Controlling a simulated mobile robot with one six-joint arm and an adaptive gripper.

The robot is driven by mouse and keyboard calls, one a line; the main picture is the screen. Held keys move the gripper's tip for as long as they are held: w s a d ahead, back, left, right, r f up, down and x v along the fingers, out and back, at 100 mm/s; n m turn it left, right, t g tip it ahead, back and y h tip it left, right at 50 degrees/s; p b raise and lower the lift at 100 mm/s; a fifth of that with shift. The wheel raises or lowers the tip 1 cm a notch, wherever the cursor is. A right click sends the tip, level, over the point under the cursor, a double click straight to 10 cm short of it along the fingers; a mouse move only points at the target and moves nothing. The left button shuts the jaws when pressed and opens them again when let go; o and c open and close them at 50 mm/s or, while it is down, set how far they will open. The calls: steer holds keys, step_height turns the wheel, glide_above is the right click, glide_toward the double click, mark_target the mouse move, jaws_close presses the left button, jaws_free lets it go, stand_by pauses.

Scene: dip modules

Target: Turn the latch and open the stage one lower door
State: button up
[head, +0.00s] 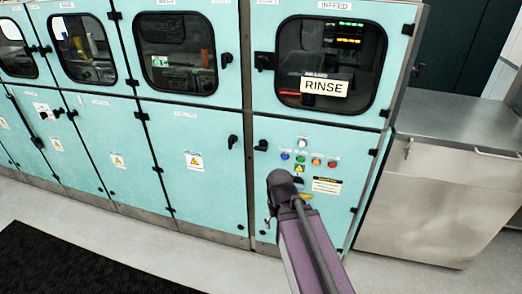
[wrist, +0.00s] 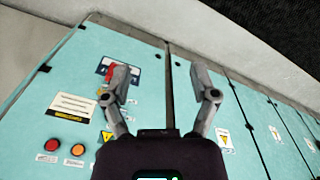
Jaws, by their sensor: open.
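A row of light turquoise machine cabinets has upper window doors and lower solid doors. One lower door (head: 190,165) has a warning label and a black latch (head: 233,141) near its upper right edge. The lower door to its right (head: 350,150) carries buttons and has a black latch (head: 261,145) at its upper left. I cannot read which door is stage one. My gripper (wrist: 164,82) is open and empty in the wrist view, its fingers spread in front of the seam between two doors. In the head view my arm hides most of it and part of the button door.
A RINSE sign (head: 324,86) hangs on the upper right window. A steel cabinet (head: 440,180) stands at the right. A black mat (head: 70,265) lies on the floor at lower left. The pale floor before the doors is otherwise clear.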

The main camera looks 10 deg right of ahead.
steer(key=w+d+f+n+t+h+b, duration=0.3)
steer(key=w+d+h+b, duration=0.1)
steer(key=w, duration=0.3)
steer(key=n+t+h+b, duration=0.4)
steer(key=n+t+b, duration=0.85)
steer(key=n, duration=0.55)
glide_toward(262, 147)
steer(key=v, duration=0.2)
steer(key=shift+a+f+t, duration=0.1)
steer(key=shift+f+t, duration=0.15)
steer(key=shift+f, duration=0.2)
steer(key=shift+w, duration=0.1)
steer(key=x, duration=1.3)
steer(key=shift+w+d, duration=0.25)
jaws_close()
